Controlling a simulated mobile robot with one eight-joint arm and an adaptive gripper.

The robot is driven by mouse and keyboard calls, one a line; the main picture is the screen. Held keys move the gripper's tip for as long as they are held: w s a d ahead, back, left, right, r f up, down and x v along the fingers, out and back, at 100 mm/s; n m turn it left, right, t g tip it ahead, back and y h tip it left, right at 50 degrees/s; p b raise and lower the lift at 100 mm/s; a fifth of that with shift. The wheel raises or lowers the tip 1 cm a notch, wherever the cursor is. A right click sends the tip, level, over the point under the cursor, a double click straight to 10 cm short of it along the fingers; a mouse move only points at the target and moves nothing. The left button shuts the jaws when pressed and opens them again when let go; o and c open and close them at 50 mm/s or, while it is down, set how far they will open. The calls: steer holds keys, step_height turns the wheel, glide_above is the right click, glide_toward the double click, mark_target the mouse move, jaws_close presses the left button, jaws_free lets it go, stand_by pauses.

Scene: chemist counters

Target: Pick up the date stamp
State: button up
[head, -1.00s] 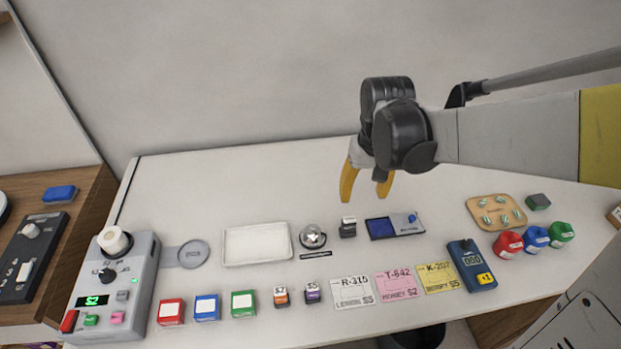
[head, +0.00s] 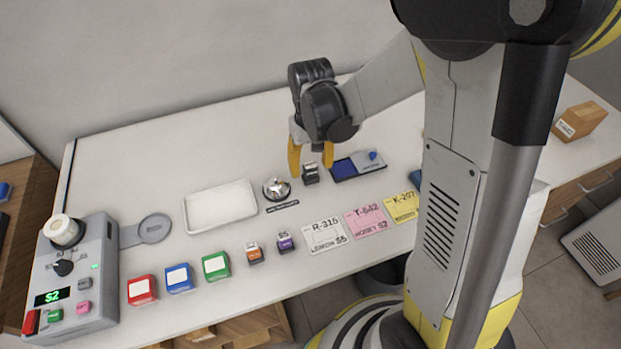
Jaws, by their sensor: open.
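The date stamp appears to be the small black and grey block (head: 311,176) standing upright on the white counter, between the silver bell and the blue ink pad. My gripper (head: 310,163) is open, with its yellow fingers pointing down. In the picture one finger is left of the stamp and the other is at its upper right. The stamp's top is partly hidden close under the gripper. I cannot tell whether the fingers touch it or how far above the counter the tips are.
The bell (head: 277,188) stands close to the left of the stamp, and the ink pad (head: 357,166) close to the right. A white tray (head: 190,222) lies farther left. Cards, including a pink one (head: 367,222), lie in front. My arm hides the counter's right part.

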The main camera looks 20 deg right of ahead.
mark_target(311, 164)
steer(key=shift+f, duration=0.65)
steer(key=shift+r, duration=0.1)
jaws_close()
step_height(311, 164, up, 4)
steer(key=shift+r+p, duration=0.25)
steer(key=shift+p, duration=0.9)
steer(key=s+d+r+p, duration=0.3)
steer(key=d+r, duration=0.3)
steer(key=d, duration=0.5)
steer(key=shift+s+r, duration=0.25)
steer(key=shift+s, duration=0.1)
